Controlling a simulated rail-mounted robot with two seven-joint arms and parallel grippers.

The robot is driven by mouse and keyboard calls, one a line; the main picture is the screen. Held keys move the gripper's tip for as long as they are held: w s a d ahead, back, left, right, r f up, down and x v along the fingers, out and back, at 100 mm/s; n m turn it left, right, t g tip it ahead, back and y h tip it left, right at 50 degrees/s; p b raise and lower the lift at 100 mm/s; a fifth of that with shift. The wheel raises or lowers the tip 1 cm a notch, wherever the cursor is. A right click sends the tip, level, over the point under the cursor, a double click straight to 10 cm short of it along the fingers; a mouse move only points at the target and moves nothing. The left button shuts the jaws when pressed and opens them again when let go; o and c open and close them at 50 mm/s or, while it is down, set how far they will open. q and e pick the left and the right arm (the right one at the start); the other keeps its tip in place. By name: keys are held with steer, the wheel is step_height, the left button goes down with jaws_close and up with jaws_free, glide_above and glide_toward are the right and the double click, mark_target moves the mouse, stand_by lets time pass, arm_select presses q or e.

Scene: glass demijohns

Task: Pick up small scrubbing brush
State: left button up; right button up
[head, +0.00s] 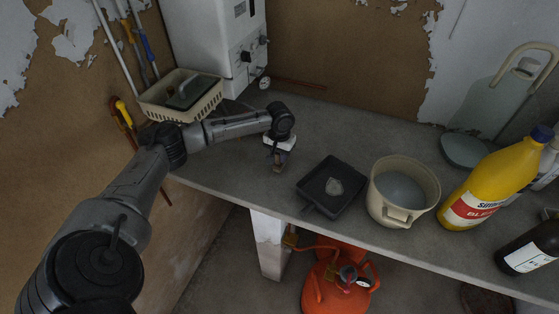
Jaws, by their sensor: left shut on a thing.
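My left gripper (281,158) points down over the grey worktop, left of the black square tray. It is shut on a small brownish thing (278,168) that shows at its fingertips. This looks like the small scrubbing brush, but the fingers hide most of it. I cannot tell whether it touches the worktop. My right gripper is not in view.
The worktop (370,130) carries a black tray (318,200) with a pale lump, a cream bucket (383,207), a yellow bleach bottle (487,192) and a dark bottle (530,248). A cream basket (160,114) stands at the back left.

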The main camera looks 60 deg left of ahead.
arm_select(q)
jaws_close()
steer(key=shift+r, duration=0.55)
steer(key=r, duration=0.3)
steer(key=shift+w+d+r+p, duration=0.2)
steer(key=shift+d+r+p, duration=0.05)
steer(key=shift+d+p, duration=0.05)
steer(key=w+d+r, duration=0.5)
steer(key=d+r, duration=0.1)
steer(key=d, duration=0.3)
steer(key=shift+w+d+r+p, duration=0.2)
steer(key=shift+w+d+p, duration=0.1)
steer(key=shift+p, duration=0.15)
steer(key=shift+o, duration=1.6)
jaws_free()
steer(key=c, duration=0.3)
